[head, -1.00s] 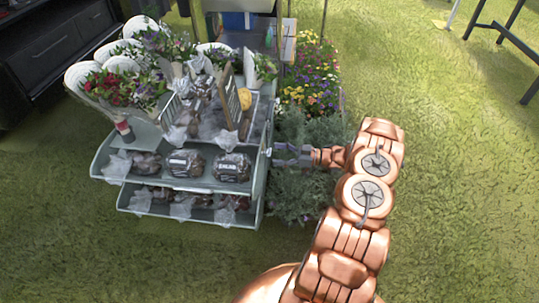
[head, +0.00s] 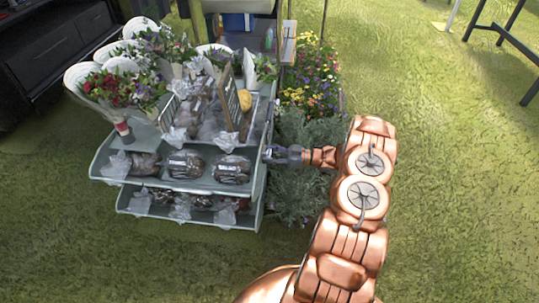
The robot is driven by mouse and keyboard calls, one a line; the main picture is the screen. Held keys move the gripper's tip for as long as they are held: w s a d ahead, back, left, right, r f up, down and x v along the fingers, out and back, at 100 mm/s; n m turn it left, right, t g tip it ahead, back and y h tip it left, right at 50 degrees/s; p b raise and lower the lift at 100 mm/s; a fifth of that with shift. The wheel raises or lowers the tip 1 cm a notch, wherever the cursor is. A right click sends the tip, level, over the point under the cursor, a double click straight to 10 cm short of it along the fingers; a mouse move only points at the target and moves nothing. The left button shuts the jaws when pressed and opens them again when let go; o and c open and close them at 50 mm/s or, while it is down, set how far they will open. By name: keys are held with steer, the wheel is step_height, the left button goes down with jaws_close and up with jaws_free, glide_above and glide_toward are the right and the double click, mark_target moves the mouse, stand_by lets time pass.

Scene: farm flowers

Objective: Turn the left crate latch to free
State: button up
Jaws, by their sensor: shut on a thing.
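My gripper (head: 274,154) is at the right side of the grey-green stand (head: 258,190), level with its upper shelf. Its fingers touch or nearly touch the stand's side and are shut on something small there. The thing between the fingers is too small and too covered to make out, and no crate latch can be clearly told apart in the head view. My copper arm reaches up from the bottom of the picture, with the gripper pointing left.
The stand holds bagged goods (head: 186,163) on two shelves and wrapped bouquets (head: 120,85) on top. A small sign (head: 230,98) stands among them. Flowering plants (head: 310,85) and grey-green foliage (head: 300,190) grow right behind and below my gripper. Open grass (head: 450,170) lies to the right.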

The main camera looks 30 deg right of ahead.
steer(key=c, duration=0.4)
steer(key=shift+n, duration=0.4)
steer(key=n, duration=0.2)
steer(key=shift+n, duration=0.4)
steer(key=n, duration=0.4)
steer(key=shift+w+d+n, duration=0.1)
steer(key=shift+n, duration=0.2)
steer(key=n+b, duration=0.2)
steer(key=n, duration=0.3)
steer(key=shift+d, duration=0.1)
steer(key=n+b, duration=0.2)
steer(key=n, duration=0.2)
steer(key=shift+r+n, duration=0.15)
steer(key=shift+n, duration=0.15)
